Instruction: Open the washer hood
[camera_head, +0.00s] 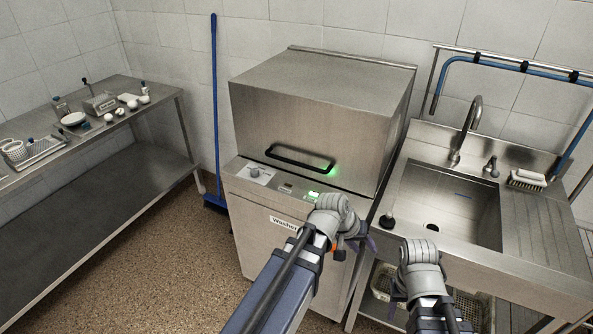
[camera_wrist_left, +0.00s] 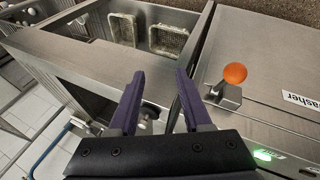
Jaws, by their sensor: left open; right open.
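The washer (camera_head: 285,226) is a steel cabinet with a boxy steel hood (camera_head: 310,105) that sits down on it. A black bar handle (camera_head: 303,160) runs across the hood's lower front. Green lights glow on the panel below it. My left gripper (camera_head: 353,246) is in front of the washer's right front corner, below and right of the handle and apart from it. In the left wrist view its purple fingers (camera_wrist_left: 156,78) are spread with nothing between them. An orange ball knob (camera_wrist_left: 235,73) on a metal block is beside them. My right gripper (camera_head: 396,303) is in front of the sink counter, its fingers mostly hidden.
A steel sink (camera_head: 455,205) with a faucet (camera_head: 468,130) and a brush (camera_head: 527,179) adjoins the washer's right side. Baskets (camera_wrist_left: 165,42) sit below it. A steel table (camera_head: 95,150) with small dishes stands left. A blue broom (camera_head: 215,110) leans between. The floor left of the washer is clear.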

